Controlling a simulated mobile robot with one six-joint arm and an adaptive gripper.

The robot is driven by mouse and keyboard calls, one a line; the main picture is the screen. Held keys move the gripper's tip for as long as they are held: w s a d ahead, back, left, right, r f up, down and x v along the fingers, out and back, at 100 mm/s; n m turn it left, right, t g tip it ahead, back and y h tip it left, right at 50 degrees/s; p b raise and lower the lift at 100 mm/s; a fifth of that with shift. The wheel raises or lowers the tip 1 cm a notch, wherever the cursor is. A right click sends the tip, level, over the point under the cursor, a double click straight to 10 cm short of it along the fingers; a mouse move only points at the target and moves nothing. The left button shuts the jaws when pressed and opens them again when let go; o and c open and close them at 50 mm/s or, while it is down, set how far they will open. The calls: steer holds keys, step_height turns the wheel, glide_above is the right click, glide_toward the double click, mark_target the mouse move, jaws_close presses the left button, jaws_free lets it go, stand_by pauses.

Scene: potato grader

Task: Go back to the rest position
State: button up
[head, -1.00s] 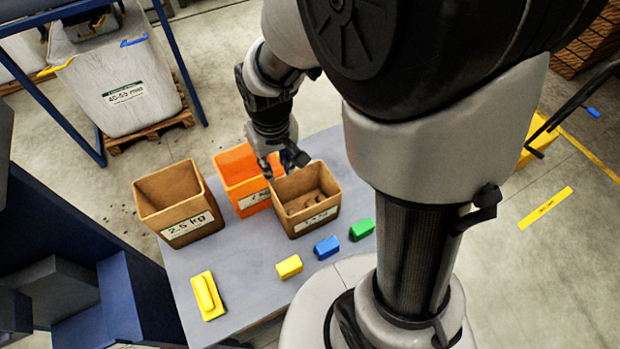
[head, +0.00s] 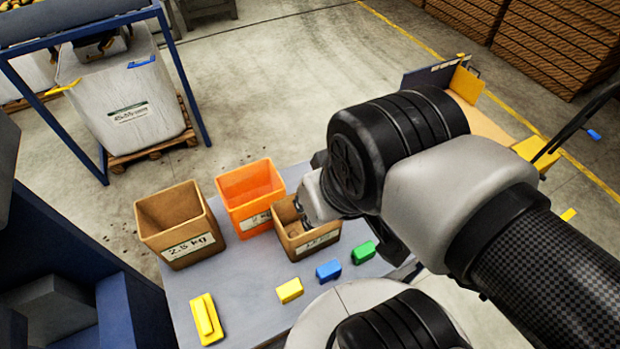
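My arm reaches in from the lower right in the head view and covers the right part of the grey table (head: 240,295). My gripper is mostly hidden behind my own arm links. A small dark part by the right brown box (head: 318,244) may belong to it, and whether it is open or shut does not show. I cannot tell whether that part is in the box or only in front of it. The orange box (head: 240,218) stands beside that box, and a larger brown box labelled 2.5 kg (head: 188,247) stands at the left.
A yellow piece (head: 205,318), a smaller yellow block (head: 290,290), a blue block (head: 328,270) and a green block (head: 363,252) lie along the table's front. A white bulk bag (head: 125,105) on a pallet stands at the back left. Open floor (head: 290,80) lies behind the table.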

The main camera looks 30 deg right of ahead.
step_height(320, 180, down, 9)
steer(key=b, duration=0.9)
steer(key=shift+f, duration=0.2)
steer(key=shift+a, duration=0.1)
